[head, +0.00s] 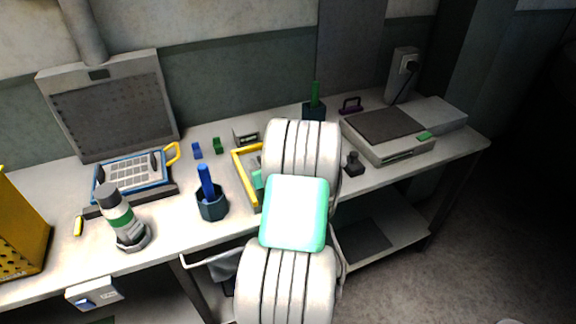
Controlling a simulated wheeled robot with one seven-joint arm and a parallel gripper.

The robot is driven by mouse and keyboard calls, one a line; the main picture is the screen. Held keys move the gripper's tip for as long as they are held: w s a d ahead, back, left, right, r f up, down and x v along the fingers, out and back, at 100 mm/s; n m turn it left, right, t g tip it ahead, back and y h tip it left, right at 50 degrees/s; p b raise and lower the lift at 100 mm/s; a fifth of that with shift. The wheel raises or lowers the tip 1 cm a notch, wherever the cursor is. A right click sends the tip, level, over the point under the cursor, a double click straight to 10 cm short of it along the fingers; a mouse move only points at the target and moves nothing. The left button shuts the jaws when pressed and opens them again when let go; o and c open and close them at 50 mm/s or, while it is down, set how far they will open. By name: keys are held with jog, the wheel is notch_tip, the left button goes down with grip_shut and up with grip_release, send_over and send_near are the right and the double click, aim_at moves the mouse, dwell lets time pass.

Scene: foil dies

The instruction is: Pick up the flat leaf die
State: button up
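My own white arm with its mint joint cover stands across the middle of the head view. My gripper is not visible; the arm hides the bench area behind it. I cannot make out a die that is clearly a flat leaf. A small blue block (197,150) and a small green block (217,146) stand apart on the bench near the wall. A yellow-edged tray (240,171) lies partly behind my arm, with a mint-coloured piece (257,179) inside it; the rest of the tray is hidden.
The bench (60,265) holds a blue-framed keypad device (131,175), a bottle (117,212) in a holder, a dark cup (212,207) with a blue tool, a grey flat machine (385,135) and a yellow perforated bin (20,230). Bare bench shows left of the dark cup.

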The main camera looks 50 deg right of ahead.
grip_shut()
dwell(0.9)
jog(key=shift+d+r, duration=0.1)
jog(key=shift+r, duration=0.05)
